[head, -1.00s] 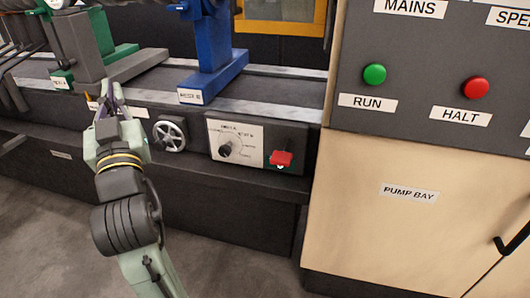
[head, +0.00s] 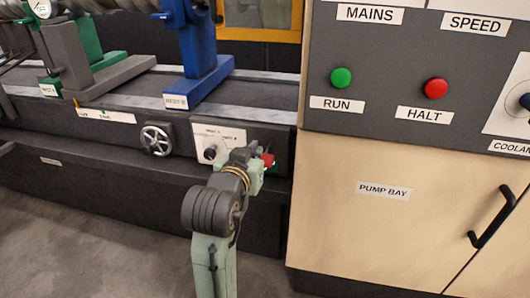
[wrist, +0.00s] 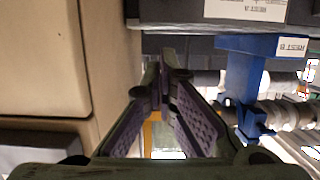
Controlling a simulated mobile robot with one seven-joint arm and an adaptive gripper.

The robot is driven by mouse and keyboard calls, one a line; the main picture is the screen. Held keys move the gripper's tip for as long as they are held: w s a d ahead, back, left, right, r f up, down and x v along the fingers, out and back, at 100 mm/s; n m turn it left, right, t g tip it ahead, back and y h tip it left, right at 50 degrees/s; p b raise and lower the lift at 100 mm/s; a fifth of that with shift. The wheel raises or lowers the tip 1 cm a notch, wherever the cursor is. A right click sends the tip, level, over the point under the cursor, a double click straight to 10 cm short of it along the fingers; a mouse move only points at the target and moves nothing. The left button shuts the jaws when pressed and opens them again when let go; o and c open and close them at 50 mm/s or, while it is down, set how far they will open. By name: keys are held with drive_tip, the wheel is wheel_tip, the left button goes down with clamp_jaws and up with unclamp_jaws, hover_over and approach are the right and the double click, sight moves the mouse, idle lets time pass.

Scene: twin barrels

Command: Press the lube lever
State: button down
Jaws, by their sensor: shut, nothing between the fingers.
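A small red lever (head: 268,160) sits at the right end of the dark control panel on the front of the machine bed. Its label is not readable, so I cannot confirm that it is the lube lever. My gripper (head: 244,155) is in front of this panel, just left of the red lever in the head view, and covers part of the panel. I cannot tell whether it touches the lever. In the wrist view my gripper (wrist: 163,68) is shut and empty, with purple finger pads converging. The red lever is not visible in the wrist view.
A black knob (head: 210,152) on a white plate and a handwheel (head: 157,139) lie to the left. The beige pump bay cabinet (head: 350,235) stands close on the right, with green RUN (head: 341,78) and red HALT (head: 435,88) buttons above. A blue support (head: 205,60) stands behind.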

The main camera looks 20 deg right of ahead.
drive_tip(key=p, duration=0.1)
hover_over(265, 156)
drive_tip(key=s+a, duration=0.1)
drive_tip(key=s, duration=0.2)
wheel_tip(265, 156, down, 2)
drive_tip(key=shift+a+f, duration=0.1)
drive_tip(key=f, duration=0.3)
drive_tip(key=shift+w+f, duration=0.15)
drive_tip(key=shift+w, duration=0.05)
drive_tip(key=shift+f, duration=0.45)
drive_tip(key=shift+s+f+b, duration=0.1)
drive_tip(key=shift+f+b, duration=0.45)
drive_tip(key=shift+b, duration=0.1)
drive_tip(key=shift+s+a+f+t+h+b, duration=0.15)
drive_tip(key=shift+f+t+h+b, duration=0.15)
drive_tip(key=shift+f+b, duration=0.7)
drive_tip(key=shift+s+f+t+h+b, duration=0.15)
drive_tip(key=shift+f+t+b, duration=0.35)
drive_tip(key=shift+b, duration=0.85)
drive_tip(key=shift+s+a+f+t+h+b, duration=0.15)
drive_tip(key=shift+f+t+h+b, duration=0.1)
drive_tip(key=shift+f+b, duration=0.85)
drive_tip(key=shift+r, duration=0.1)
